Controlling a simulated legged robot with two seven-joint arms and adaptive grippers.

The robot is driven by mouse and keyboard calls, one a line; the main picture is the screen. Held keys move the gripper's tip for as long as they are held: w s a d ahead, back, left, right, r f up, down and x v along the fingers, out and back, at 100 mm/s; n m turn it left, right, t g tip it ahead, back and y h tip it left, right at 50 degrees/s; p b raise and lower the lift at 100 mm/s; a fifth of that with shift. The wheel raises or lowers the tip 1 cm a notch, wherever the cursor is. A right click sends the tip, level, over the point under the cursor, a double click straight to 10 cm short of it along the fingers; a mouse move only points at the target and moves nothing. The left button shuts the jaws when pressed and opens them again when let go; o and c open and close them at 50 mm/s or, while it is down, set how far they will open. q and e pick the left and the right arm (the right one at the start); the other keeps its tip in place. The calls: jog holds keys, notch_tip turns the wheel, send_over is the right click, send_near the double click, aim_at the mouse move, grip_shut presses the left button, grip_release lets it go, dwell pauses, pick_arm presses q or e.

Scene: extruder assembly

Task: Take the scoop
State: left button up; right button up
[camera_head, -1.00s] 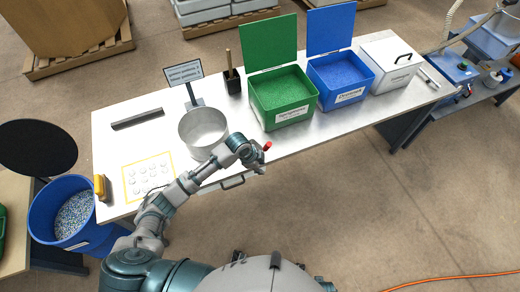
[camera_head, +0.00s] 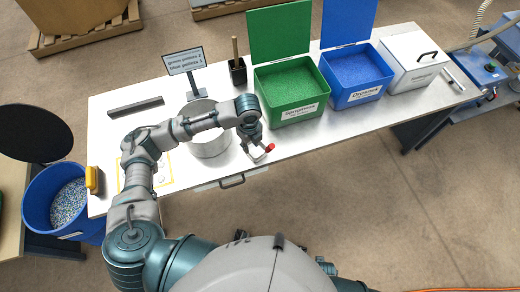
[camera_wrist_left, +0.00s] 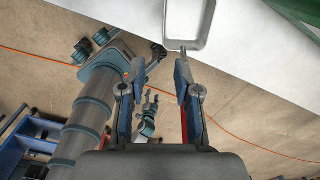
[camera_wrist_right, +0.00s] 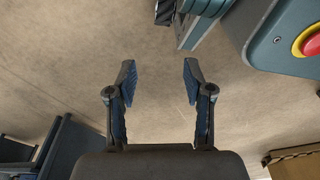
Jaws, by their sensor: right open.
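The scoop has a pale metal pan and a red handle (camera_head: 270,147). It is at the table's front edge, right of the metal pot. In the left wrist view its pan (camera_wrist_left: 200,43) is at the top and a thin strip of red shows beside the right finger, which hides most of the handle. My left gripper (camera_head: 257,149) is at the scoop, with its fingers (camera_wrist_left: 165,66) apart. I cannot tell whether a finger touches the handle. My right gripper (camera_wrist_right: 158,72) is open and empty above the floor.
The metal pot (camera_head: 213,146) stands close behind my left forearm. A green bin (camera_head: 290,92) and a blue bin (camera_head: 355,75) with raised lids stand right of it, then a white box (camera_head: 414,60). A sign (camera_head: 184,62) and a black holder (camera_head: 238,72) are behind.

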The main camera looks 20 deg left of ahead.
pick_arm(q)
send_over(250, 155)
notch_tip(250, 155, down, 5)
jog(key=shift+s+d+f+b, duration=0.1)
jog(key=shift+f+b, duration=0.05)
jog(key=shift+b, duration=0.15)
jog(key=shift+s+f, duration=0.15)
jog(key=shift+f, duration=0.3)
jog(key=f, duration=0.3)
jog(key=f+b, duration=0.1)
jog(key=shift+w+d+f, duration=0.25)
jog(key=shift+w+f, duration=0.05)
pick_arm(e)
jog(key=w+r, duration=0.3)
jog(key=shift+w+a+r, duration=0.15)
jog(key=shift+a+r, duration=0.1)
jog(key=shift+a, duration=0.05)
pick_arm(q)
jog(key=shift+s+a, duration=0.1)
jog(key=shift+c, duration=0.2)
jog(key=shift+a, duration=0.2)
grip_shut()
pick_arm(e)
jog(key=shift+a, duration=0.2)
